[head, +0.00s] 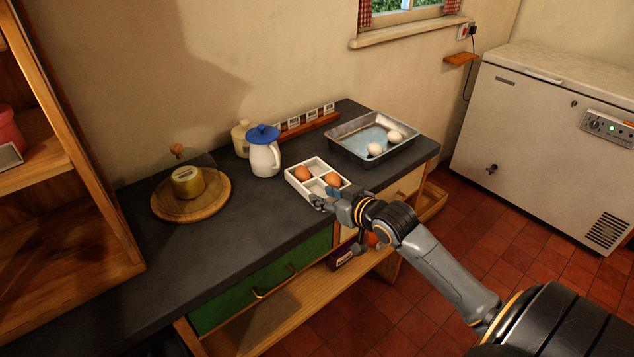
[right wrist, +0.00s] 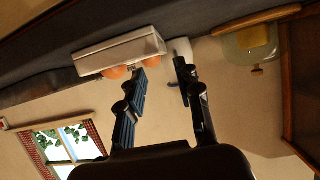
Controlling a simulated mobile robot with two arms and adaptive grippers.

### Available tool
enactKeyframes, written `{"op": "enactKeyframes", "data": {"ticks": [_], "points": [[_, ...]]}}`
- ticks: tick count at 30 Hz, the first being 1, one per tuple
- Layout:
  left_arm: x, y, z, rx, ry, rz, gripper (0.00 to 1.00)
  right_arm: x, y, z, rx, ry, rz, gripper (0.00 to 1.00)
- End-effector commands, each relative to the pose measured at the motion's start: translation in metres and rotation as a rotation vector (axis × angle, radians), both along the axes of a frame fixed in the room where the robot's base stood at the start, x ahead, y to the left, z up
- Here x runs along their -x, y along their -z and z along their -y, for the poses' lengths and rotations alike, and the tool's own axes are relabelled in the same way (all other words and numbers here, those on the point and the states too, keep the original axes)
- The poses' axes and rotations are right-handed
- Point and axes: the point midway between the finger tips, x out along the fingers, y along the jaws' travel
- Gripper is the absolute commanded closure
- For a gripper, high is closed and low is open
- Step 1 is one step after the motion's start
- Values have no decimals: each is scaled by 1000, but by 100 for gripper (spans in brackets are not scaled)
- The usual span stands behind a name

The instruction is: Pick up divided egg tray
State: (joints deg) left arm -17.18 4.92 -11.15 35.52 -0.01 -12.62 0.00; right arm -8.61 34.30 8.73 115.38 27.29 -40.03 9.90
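The divided egg tray (head: 299,189) is a white square tray with compartments on the dark countertop. Two brown eggs (head: 303,173) (head: 333,180) sit in it, and the near compartments look empty. My right gripper (head: 327,201) is at the tray's near right corner. In the right wrist view the picture is turned over; the tray (right wrist: 120,52) shows side-on with its eggs. There, my right gripper (right wrist: 166,64) has its two dark fingers apart, with the tray's end near the gap between the tips. I cannot tell if they touch. My left gripper is out of view.
A white jug with a blue lid (head: 264,155) stands just behind left of the tray. A metal pan (head: 345,150) with two white eggs is to the right. A round wooden board (head: 212,204) is further left. Bare countertop (head: 240,225) lies left of the tray.

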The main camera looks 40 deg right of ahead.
Motion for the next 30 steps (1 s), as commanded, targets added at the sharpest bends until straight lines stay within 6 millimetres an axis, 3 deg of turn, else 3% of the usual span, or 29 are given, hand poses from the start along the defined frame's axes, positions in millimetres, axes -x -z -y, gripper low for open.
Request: {"op": "enactKeyframes", "data": {"ticks": [18,27,30], "points": [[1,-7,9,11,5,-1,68,-60,25,-5,-1,0,0,66],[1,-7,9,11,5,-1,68,-64,28,-5,1,0,0,66],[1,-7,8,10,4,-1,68,-64,28,-5,1,0,0,84]]}}
